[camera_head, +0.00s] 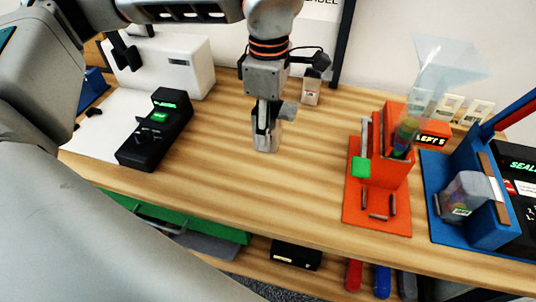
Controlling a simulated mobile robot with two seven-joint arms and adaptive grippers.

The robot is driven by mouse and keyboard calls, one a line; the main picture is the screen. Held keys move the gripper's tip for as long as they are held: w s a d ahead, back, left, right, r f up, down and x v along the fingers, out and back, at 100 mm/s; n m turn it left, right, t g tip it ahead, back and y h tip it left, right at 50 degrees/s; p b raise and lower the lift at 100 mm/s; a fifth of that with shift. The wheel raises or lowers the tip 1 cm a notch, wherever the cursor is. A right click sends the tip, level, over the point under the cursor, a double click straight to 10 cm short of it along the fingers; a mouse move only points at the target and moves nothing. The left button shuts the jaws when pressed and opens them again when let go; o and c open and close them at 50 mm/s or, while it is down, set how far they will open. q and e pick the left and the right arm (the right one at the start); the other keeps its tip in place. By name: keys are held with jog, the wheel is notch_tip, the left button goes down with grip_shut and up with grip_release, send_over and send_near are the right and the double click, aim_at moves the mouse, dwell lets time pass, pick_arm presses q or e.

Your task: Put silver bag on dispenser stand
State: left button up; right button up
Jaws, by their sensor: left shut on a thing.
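My left gripper (265,128) hangs down over the middle of the wooden table. It is shut on a small pale silver-grey bag (267,142), which is partly hidden by the fingers. I cannot tell whether the bag touches the table. The dispenser stand (372,205) is orange-red and stands to the right of the gripper, apart from it. It carries a clear funnel (445,65), a tube with coloured contents (404,136) and a green-ended lever (361,167). My right gripper is not in view.
A blue sealer (478,215) holding a clear container stands to the right of the stand. A black device with green displays (155,130) and a white box (175,63) are at the left. A small carton (311,90) stands behind the gripper. The table between gripper and stand is clear.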

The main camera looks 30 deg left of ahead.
pick_arm(q)
jog(key=shift+f, duration=4.35)
jog(key=shift+f+b, duration=0.2)
jog(key=shift+b, duration=0.1)
jog(key=o, duration=1)
